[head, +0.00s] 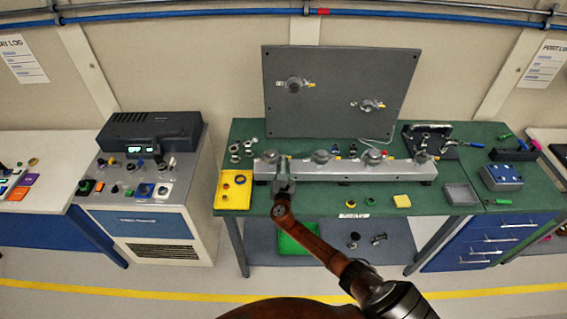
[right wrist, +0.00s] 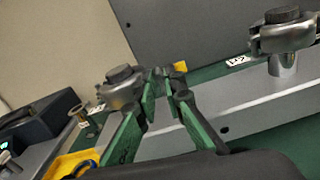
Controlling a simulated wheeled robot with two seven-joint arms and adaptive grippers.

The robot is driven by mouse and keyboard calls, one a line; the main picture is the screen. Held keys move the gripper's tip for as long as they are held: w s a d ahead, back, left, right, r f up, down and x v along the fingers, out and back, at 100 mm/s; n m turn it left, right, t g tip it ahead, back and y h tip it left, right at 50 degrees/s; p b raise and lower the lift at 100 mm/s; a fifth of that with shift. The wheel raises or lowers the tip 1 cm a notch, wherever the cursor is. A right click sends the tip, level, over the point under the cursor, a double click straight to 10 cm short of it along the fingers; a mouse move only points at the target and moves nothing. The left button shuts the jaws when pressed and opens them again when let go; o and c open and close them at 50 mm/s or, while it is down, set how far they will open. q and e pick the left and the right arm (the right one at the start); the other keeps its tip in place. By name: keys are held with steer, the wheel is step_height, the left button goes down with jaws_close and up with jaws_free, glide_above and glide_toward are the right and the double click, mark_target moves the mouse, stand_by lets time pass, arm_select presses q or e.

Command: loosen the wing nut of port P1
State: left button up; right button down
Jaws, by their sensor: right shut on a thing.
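The grey manifold bar (head: 345,171) lies on the green bench with several clamped ports along its top. The port at its left end, P1 (head: 268,156), has a round dark cap and a metal clamp; it also shows in the right wrist view (right wrist: 122,86). My right gripper (head: 283,166) reaches in from the front. In the right wrist view its green fingers (right wrist: 161,82) are closed at the right side of the P1 clamp, where the wing nut sits. The fingers hide most of the nut; a yellow piece (right wrist: 180,66) shows just beyond them. My left gripper is out of view.
Port P2 (right wrist: 284,32) stands right of the gripper, its label facing me. A grey upright panel (head: 340,95) rises behind the bar. A yellow tray (head: 232,200) lies left of the bar; loose rings and a yellow block (head: 401,201) lie in front.

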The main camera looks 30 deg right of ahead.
steer(key=shift+r, duration=0.1)
stand_by(0.4)
steer(key=c, duration=2.2)
jaws_free()
steer(key=shift+w, duration=0.1)
steer(key=v, duration=0.8)
steer(key=shift+d, duration=0.15)
